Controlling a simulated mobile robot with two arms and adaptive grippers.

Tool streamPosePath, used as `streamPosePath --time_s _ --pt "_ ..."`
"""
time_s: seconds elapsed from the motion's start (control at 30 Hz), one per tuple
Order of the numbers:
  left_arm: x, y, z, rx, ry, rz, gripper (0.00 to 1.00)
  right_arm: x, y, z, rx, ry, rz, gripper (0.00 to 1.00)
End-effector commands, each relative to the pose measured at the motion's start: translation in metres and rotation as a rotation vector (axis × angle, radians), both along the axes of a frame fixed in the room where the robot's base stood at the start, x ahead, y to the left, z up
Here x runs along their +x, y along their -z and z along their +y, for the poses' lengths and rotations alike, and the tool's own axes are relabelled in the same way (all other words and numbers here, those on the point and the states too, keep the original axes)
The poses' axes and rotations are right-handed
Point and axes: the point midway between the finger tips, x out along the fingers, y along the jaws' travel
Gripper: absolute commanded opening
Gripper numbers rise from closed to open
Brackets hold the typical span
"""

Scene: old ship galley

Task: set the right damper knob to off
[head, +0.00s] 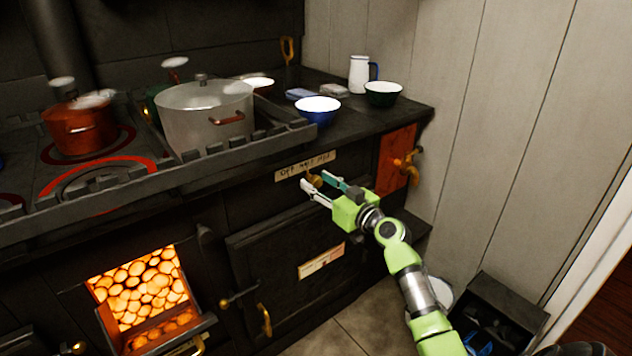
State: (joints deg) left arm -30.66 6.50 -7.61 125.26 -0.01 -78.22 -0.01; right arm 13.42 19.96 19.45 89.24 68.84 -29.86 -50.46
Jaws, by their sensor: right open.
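The right damper knob (315,181) is a small brass knob on the dark front of the stove, below a pale label plate (305,166) with handwritten words that seem to start with "Off". My right gripper (318,186) is open, with its two fingers on either side of the knob. I cannot tell whether the fingers touch it. The knob's exact pointing direction is partly hidden by the fingers. My left gripper is not in view.
A grey pot (205,115) and a copper pot (80,128) stand on the stove behind a raised rail. A blue bowl (318,110) sits near the top's front edge. An open firebox (140,285) glows at lower left. A brass tap (408,165) juts out at right.

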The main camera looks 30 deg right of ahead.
Motion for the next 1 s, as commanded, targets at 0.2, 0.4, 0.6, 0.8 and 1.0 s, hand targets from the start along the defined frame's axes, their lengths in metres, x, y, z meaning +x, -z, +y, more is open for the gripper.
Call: streamPosePath --time_s 0.2,0.4,0.6,0.8,1.0 --pt "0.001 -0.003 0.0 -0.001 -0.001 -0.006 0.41 0.013 0.001 0.002 0.0 -0.001 0.001 0.4" --pt "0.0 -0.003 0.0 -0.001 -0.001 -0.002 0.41 0.013 0.0 0.002 0.0 -0.001 0.001 0.4" --pt "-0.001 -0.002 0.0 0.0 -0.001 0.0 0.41 0.013 0.0 0.002 0.0 -0.001 0.001 0.01" --pt "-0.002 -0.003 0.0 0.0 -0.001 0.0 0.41 0.012 0.0 0.005 -0.001 -0.002 0.002 0.0" --pt "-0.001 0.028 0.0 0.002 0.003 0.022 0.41 0.01 -0.001 0.036 0.0 -0.006 0.003 0.0"
